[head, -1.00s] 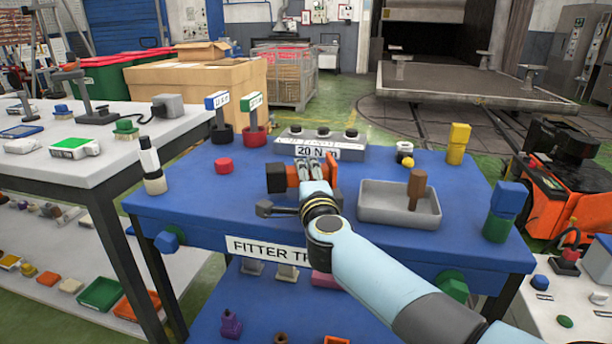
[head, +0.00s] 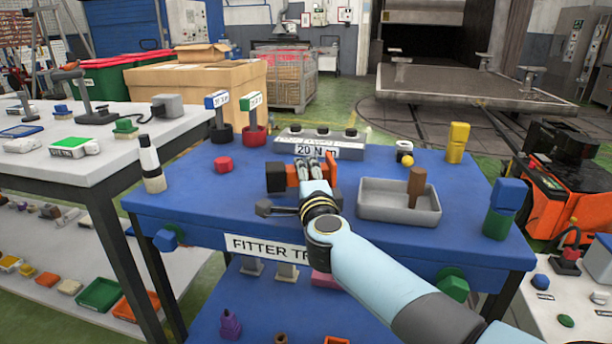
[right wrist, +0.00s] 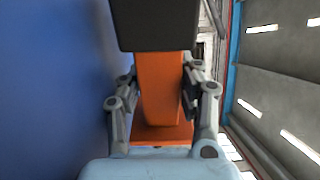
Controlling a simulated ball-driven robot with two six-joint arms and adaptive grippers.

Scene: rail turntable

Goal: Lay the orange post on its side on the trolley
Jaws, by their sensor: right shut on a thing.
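The orange post (head: 292,175) has a black block (head: 275,178) at its left end and a flat orange plate (head: 333,171) at its right end. It is on its side, its length running left to right, at the middle of the blue trolley top (head: 240,205). I cannot tell whether it touches the top. My right gripper (head: 309,167) is shut on the orange middle part. The right wrist view shows the post (right wrist: 160,90) between the two fingers, the black block (right wrist: 155,22) above and the trolley's blue surface (right wrist: 50,90) at the left. My left gripper is not in view.
A grey tray (head: 385,212) with a brown block is right of my gripper. A grey box labelled 20 Nm (head: 292,142) stands behind. A dark hammer-like tool (head: 275,208) lies in front.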

